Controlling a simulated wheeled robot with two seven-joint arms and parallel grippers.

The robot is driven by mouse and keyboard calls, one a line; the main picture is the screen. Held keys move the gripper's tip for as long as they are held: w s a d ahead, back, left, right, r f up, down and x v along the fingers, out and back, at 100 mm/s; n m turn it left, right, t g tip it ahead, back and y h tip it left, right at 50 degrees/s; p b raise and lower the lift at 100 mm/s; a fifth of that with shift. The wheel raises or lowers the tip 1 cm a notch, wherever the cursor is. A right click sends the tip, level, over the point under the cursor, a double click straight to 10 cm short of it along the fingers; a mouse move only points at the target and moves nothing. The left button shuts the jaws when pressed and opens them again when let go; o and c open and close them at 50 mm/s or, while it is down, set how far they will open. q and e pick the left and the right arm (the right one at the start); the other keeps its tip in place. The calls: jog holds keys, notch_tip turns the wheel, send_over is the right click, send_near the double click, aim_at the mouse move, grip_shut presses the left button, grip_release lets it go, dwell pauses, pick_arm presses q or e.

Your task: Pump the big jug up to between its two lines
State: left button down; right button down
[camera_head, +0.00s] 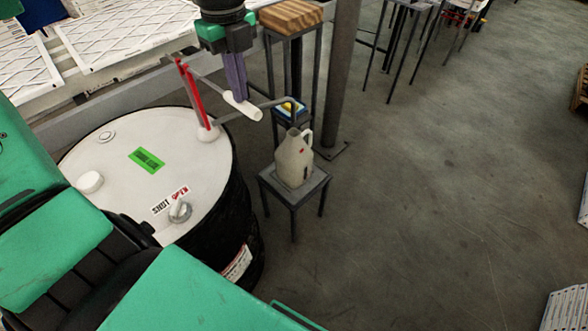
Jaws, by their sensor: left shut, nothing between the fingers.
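The big jug (291,163) is pale and has a side handle. It stands upright on a small dark stool (265,181). A small red mark shows near its upper side; its two lines and the liquid level are too small to tell. A drum (122,180) with a white top carries a pump (190,92) with red upright parts. The pump's thin spout reaches over to the jug's mouth. Its white lever grip (243,106) points toward the jug. My left gripper (238,97) is shut and empty, its purple fingers at the grip; contact is unclear. My right gripper is out of view.
A knob (180,211) sits beside a SHUT/OPEN label on the drum top. A wooden block (290,16) rests on a tall stand behind the jug, next to a grey post (342,75). White framed panels (125,35) lie upper left.

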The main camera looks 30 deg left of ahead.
aim_at(242, 107)
pick_arm(q)
jog(key=shift+a+f, duration=0.1)
jog(key=shift+f+b, duration=0.95)
jog(key=shift+f, duration=0.15)
jog(key=shift+f+b, duration=0.55)
jog(key=shift+f, duration=0.1)
jog(key=shift+f+b, duration=0.35)
jog(key=shift+f, duration=0.2)
jog(key=shift+a+f+b, duration=0.1)
jog(key=shift+f+b, duration=0.8)
jog(key=shift+f, duration=0.1)
